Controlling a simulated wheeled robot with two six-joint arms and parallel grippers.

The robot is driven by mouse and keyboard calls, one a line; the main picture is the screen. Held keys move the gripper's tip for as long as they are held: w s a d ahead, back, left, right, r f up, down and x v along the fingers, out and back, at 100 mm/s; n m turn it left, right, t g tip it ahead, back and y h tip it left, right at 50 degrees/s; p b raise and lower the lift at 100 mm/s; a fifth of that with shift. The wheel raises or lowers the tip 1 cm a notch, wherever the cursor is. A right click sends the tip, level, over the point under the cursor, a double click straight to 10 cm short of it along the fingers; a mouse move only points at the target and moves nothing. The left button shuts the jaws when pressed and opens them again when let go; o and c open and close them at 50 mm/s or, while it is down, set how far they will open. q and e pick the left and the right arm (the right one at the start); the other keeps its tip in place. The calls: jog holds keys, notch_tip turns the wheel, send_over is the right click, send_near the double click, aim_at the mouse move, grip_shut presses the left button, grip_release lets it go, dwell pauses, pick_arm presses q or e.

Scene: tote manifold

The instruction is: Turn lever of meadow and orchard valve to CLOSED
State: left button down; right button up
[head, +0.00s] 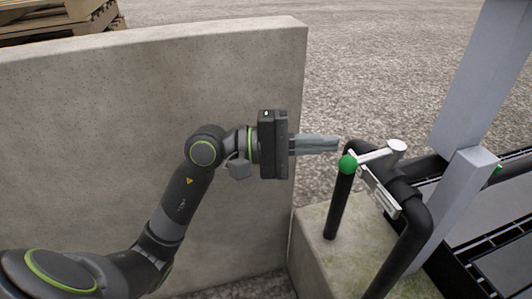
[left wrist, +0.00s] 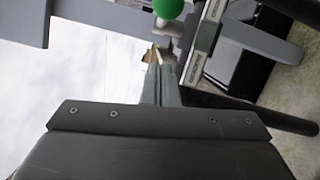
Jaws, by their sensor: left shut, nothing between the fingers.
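A green ball knob (head: 347,164) sits at the end of a silver lever (head: 374,156) on a black pipe (head: 404,192). A pale label plate (head: 386,203) lies along the valve; its words are too small to read. My left gripper (head: 338,144) is shut and empty, its fingertips just above and left of the knob in the head view. I cannot tell whether they touch it. In the left wrist view the knob (left wrist: 168,8) is beyond the fingertips (left wrist: 163,56), near the label plate (left wrist: 204,38). I cannot tell which valve this is. My right gripper is out of view.
A concrete wall (head: 130,120) stands behind my left arm. A concrete block (head: 318,222) supports the pipe. A grey post (head: 458,205) rises right of the valve, with another green knob (head: 497,171) partly hidden behind it. Gravel (head: 400,60) lies open beyond.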

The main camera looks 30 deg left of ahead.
pick_arm(q)
jog(key=s+v, duration=0.1)
jog(key=v, duration=0.8)
jog(key=shift+s, duration=0.45)
jog(key=shift+d+r, duration=0.1)
jog(key=shift+d, duration=0.05)
